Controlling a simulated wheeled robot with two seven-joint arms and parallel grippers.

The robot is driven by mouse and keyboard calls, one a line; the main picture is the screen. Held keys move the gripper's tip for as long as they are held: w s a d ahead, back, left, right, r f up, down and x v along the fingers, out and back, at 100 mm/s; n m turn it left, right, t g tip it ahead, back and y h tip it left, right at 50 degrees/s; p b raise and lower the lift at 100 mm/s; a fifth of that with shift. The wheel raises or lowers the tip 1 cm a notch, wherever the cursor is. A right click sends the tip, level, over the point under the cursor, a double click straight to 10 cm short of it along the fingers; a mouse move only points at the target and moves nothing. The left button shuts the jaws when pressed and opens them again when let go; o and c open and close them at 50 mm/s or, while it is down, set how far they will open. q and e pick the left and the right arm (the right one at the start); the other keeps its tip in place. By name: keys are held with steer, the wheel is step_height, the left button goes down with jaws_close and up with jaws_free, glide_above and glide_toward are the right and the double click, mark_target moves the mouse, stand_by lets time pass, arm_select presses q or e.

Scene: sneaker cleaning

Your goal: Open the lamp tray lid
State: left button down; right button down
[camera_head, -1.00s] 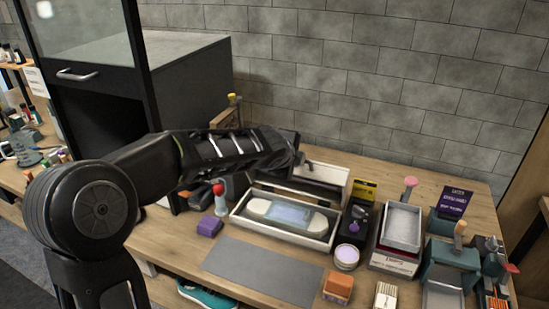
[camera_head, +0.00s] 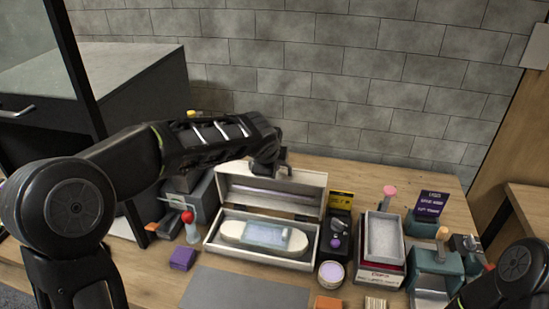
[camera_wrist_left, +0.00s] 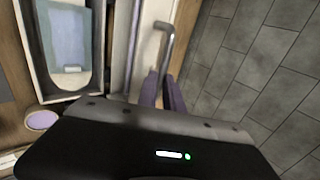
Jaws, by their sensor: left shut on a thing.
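The lamp tray (camera_head: 222,253) is a long white box on the table. A white pad with a pale blue translucent middle (camera_head: 264,235) lies in it, and both also show in the left wrist view (camera_wrist_left: 88,88). Its white lid (camera_head: 305,208) stands open at the back edge, leaning up, with a lamp tube along its inside. My left gripper (camera_head: 270,168) is at the lid's top edge. My right gripper is out of view.
A red-knobbed tool (camera_head: 190,222) and purple block (camera_head: 182,259) stand left of the tray. A black holder (camera_head: 336,232), a round tub (camera_head: 331,274) and a grey tray (camera_head: 385,238) stand right. A grey mat (camera_head: 240,290) lies in front. The brick wall is close behind.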

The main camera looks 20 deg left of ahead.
arm_select(q)
steer(key=shift+r, duration=0.25)
steer(key=c, duration=1.5)
jaws_free()
steer(key=shift+f, duration=0.1)
steer(key=b+v, duration=0.1)
steer(key=v, duration=0.7)
steer(key=shift+f, duration=0.1)
steer(key=shift+c, duration=0.4)
